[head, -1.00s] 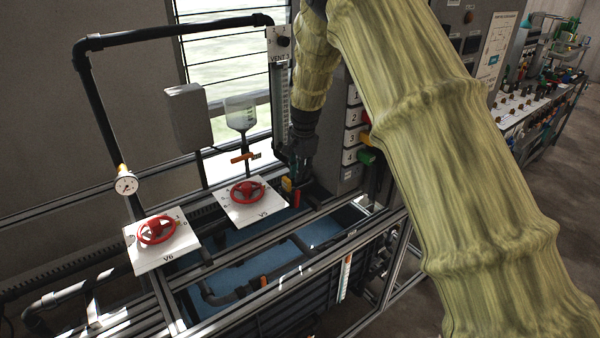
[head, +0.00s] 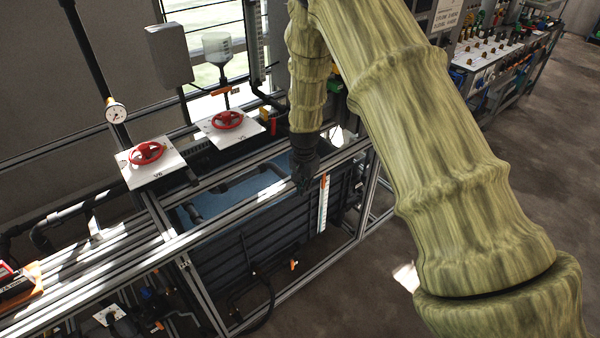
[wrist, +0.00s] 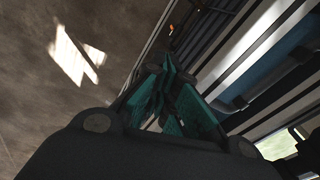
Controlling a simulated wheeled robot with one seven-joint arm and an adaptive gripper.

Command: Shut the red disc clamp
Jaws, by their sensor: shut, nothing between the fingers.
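I cannot make out a red disc clamp for certain in either view. The red round parts I see are two handwheels on white plates: V6 (head: 147,152) and another behind it (head: 227,119). My gripper (head: 304,186) points down at the front top rail of the tank frame, well to the right of both wheels, and looks small and dark there. In the wrist view my gripper (wrist: 162,72) shows its green-padded fingers drawn together, with nothing held.
The blue-lidded tank (head: 240,190) sits inside a metal rail frame (head: 190,236). A white level strip (head: 323,204) hangs on its front near my gripper. A pressure gauge (head: 116,111) stands on a black pipe at left. Open floor (head: 350,285) lies to the right.

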